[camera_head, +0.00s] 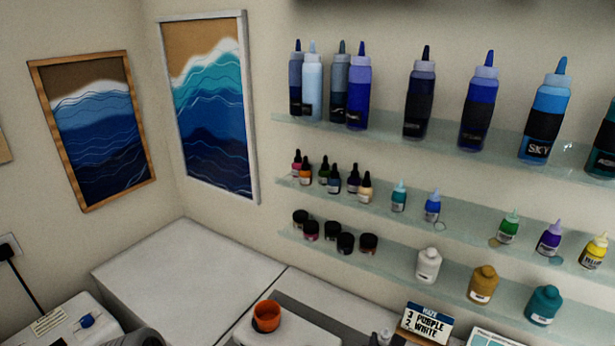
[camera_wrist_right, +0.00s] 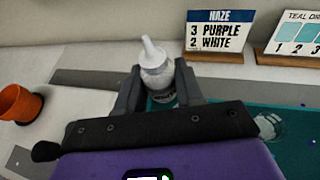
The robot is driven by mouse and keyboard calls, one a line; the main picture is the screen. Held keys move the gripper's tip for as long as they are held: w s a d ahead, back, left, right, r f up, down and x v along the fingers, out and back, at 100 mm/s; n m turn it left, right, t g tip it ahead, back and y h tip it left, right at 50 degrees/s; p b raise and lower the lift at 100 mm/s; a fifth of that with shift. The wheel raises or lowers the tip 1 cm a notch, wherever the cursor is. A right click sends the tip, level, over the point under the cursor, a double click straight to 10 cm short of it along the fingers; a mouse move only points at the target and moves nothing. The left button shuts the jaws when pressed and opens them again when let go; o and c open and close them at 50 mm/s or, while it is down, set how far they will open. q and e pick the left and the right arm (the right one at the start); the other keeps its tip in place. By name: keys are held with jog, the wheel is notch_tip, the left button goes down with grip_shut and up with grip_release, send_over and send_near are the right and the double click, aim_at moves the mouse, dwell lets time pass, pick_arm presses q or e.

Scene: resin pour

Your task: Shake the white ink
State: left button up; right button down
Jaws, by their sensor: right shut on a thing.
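The white ink bottle (camera_wrist_right: 156,72), with a white cap and a pointed nozzle, stands between the fingers of my right gripper (camera_wrist_right: 158,68) in the right wrist view. The fingers are shut on its sides and the nozzle points up. Its lower part is partly hidden by the gripper body. In the head view only a small pale bottle top (camera_head: 384,337) shows at the bottom edge, and the right gripper is barely visible there. My left gripper is not clearly in either view.
An orange cup (camera_head: 266,316) stands on a white surface; it also shows in the wrist view (camera_wrist_right: 18,103). A "HAZE 3 purple 2 white" card (camera_head: 427,323) stands behind the bottle. Glass shelves (camera_head: 400,225) hold several bottles and jars. The white counter (camera_head: 190,270) is clear.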

aim_at(386, 337)
notch_tip(386, 337, up, 8)
jog(key=shift+s+f, duration=0.1)
jog(key=shift+s, duration=0.05)
notch_tip(386, 337, down, 7)
jog(key=shift+s+f, duration=0.1)
jog(key=shift+f, duration=0.05)
jog(key=shift+w, duration=0.35)
jog(key=shift+s+r, duration=0.2)
jog(key=shift+s, duration=0.3)
jog(key=shift+w+f, duration=0.1)
jog(key=shift+w, duration=0.15)
jog(key=shift+s, duration=0.1)
